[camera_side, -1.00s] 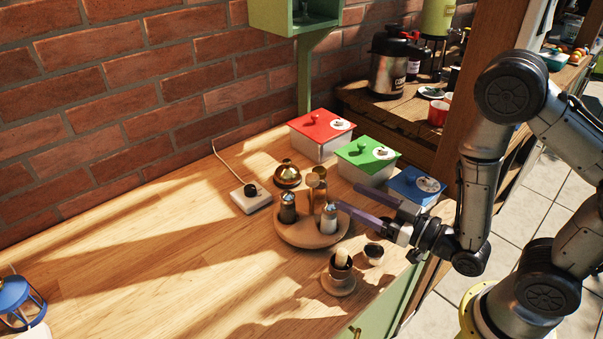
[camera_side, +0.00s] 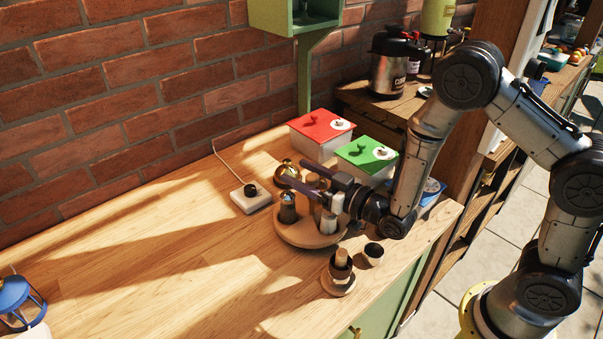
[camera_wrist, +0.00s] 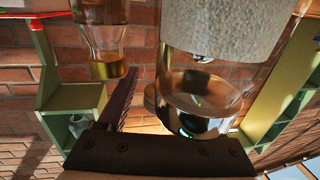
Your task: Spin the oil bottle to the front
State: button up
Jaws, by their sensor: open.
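The round wooden turntable (camera_side: 296,236) stands on the table in the side view. A dark jar (camera_side: 288,208) stands at its left and a pale shaker (camera_side: 328,222) at its front right. My open gripper (camera_side: 297,180) is above the turntable, its two long fingers pointing left among the tops of the containers. The amber oil bottle (camera_side: 318,206) is mostly hidden behind the fingers. In the wrist view, an amber bottle with a gold cap (camera_wrist: 108,68) is at upper left, and a clear glass container (camera_wrist: 205,95) is close in front. I cannot tell whether a finger touches either.
Red-lidded (camera_side: 322,130) and green-lidded (camera_side: 366,153) boxes are behind. A white block (camera_side: 250,200) with a cable lies left. The table's left half is mostly clear.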

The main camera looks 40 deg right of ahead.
jog(key=shift+w, duration=0.1)
grip_shut()
dwell(0.3)
dwell(1.1)
